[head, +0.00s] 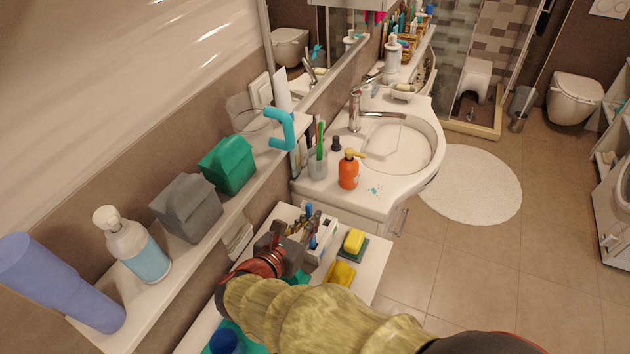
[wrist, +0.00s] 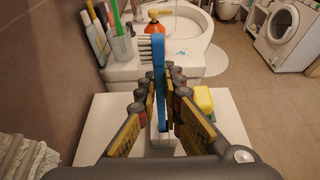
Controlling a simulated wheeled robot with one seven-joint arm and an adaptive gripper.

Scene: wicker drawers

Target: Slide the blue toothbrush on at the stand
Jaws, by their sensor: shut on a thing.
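The blue toothbrush (wrist: 159,70) stands roughly upright in the wrist view, its white bristles at the top facing left. My gripper (wrist: 160,103) is shut on it, with a finger on each side of the handle. In the head view my gripper (head: 300,235) is over the small white table, and a blue bit of the brush (head: 309,209) shows beside the fingers. A white stand (head: 325,236) is at the fingers in the head view. In the wrist view a white block (wrist: 161,140), probably the stand, is below the handle. Whether the handle is seated in it is unclear.
A yellow sponge (head: 353,241) lies to the right on the white table (head: 372,262). A cup of toothbrushes (head: 318,165) and an orange soap bottle (head: 348,170) stand on the sink counter behind. A wall shelf (head: 190,262) with bottles and boxes runs along the left.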

